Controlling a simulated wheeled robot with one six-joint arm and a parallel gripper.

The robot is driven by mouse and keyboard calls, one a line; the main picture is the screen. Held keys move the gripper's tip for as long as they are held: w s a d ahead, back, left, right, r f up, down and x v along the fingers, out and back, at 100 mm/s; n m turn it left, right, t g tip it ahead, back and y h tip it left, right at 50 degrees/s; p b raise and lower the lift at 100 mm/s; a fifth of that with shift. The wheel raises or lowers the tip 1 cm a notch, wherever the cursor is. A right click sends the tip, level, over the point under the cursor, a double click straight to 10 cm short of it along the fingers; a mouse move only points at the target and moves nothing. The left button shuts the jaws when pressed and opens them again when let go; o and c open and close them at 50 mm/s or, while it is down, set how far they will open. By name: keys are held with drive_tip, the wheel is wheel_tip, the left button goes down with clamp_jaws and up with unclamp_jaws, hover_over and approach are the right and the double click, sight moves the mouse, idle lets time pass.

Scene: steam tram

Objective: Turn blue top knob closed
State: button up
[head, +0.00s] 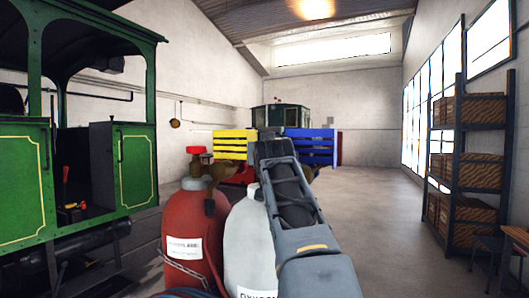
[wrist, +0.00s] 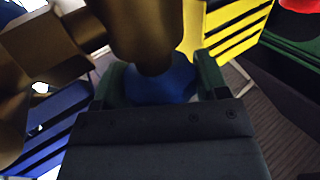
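The blue top knob (wrist: 160,82) shows in the wrist view, below a brass valve body (wrist: 145,30) that covers part of it. My gripper (wrist: 162,84) has one green finger on each side of the knob, with no clear gap between fingers and knob, so it looks shut on it. In the head view, my arm stands in front of the white cylinder (head: 248,245) and hides the blue knob. A red cylinder (head: 190,235) with a red knob (head: 196,150) on top stands just left of the white one.
A green steam tram (head: 135,165) stands at left. A yellow slatted crate (head: 228,143) and a blue slatted one (head: 318,146) are behind the cylinders. A shelf (head: 457,150) with wooden crates stands at right. The floor (head: 385,225) between is clear.

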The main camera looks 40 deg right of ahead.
drive_tip(key=shift+c, duration=0.6)
drive_tip(key=shift+h, duration=0.3)
drive_tip(key=m+g+h+b, duration=0.2)
drive_tip(key=m+g+h, duration=0.2)
drive_tip(key=shift+w+f+b, duration=0.1)
drive_tip(key=shift+f+b, duration=0.05)
drive_tip(key=shift+b, duration=0.2)
drive_tip(key=m+g+h, duration=0.2)
drive_tip(key=g, duration=0.1)
drive_tip(key=m+g+h+p, duration=0.1)
drive_tip(key=g, duration=0.1)
drive_tip(key=shift+r+m, duration=0.25)
drive_tip(key=shift+m, duration=0.15)
drive_tip(key=m+g+p, duration=0.2)
drive_tip(key=g, duration=0.1)
drive_tip(key=m+g+h+p, duration=0.1)
drive_tip(key=m+g+p, duration=0.1)
drive_tip(key=g, duration=0.1)
drive_tip(key=shift+r+g, duration=0.15)
drive_tip(key=shift+g, duration=0.25)
drive_tip(key=m+g+p, duration=0.3)
drive_tip(key=g, duration=0.1)
drive_tip(key=shift+g+p, duration=0.3)
drive_tip(key=shift+f+m+g+y, duration=0.3)
